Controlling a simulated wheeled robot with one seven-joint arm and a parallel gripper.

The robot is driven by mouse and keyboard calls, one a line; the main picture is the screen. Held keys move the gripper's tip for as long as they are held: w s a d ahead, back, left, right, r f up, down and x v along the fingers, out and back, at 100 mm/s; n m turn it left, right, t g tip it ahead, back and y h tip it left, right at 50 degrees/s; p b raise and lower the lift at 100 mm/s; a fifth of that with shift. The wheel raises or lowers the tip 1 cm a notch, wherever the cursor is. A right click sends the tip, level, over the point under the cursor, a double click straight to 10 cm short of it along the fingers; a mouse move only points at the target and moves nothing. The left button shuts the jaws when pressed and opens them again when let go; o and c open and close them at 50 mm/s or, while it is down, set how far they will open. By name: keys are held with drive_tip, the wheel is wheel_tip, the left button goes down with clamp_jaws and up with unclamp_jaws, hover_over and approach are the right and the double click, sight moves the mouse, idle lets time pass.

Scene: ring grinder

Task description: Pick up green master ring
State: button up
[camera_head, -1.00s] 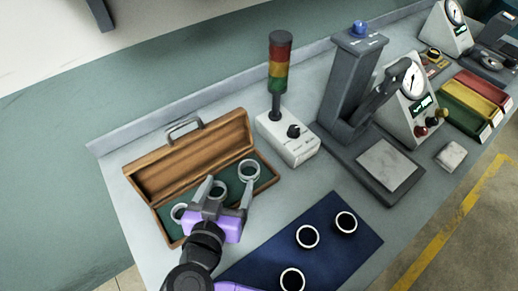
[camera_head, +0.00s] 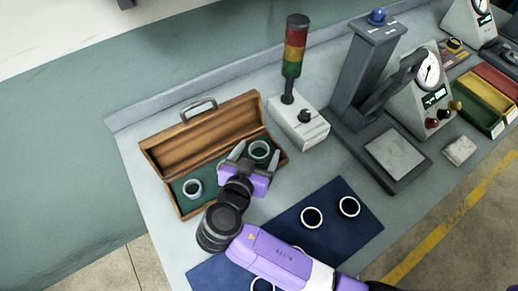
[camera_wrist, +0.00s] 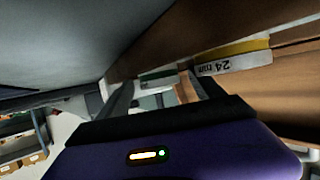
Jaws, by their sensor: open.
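The open wooden case (camera_head: 200,139) lies on the bench with its lid tilted back. A pale ring (camera_head: 193,189) sits at the left of its green lining, and another ring (camera_head: 260,150) sits at the right. I cannot tell from colour which one is the green master ring. My gripper (camera_head: 254,152) is open over the right part of the case, its fingers pointing toward the right ring, seemingly one on either side. It hides the middle of the case. In the wrist view, the fingers reach toward a wooden wall with a "24 mm" label (camera_wrist: 232,64); no ring is clear there.
A blue mat (camera_head: 352,232) with several dark-centred rings lies in front, partly under my arm. A signal tower (camera_head: 295,55) on a white control box (camera_head: 298,124) stands right of the case. A grey press (camera_head: 365,90) and gauge units stand further right.

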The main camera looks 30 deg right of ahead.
drive_tip(key=c, duration=1.6)
drive_tip(key=shift+r, duration=0.1)
drive_tip(key=shift+c, duration=0.2)
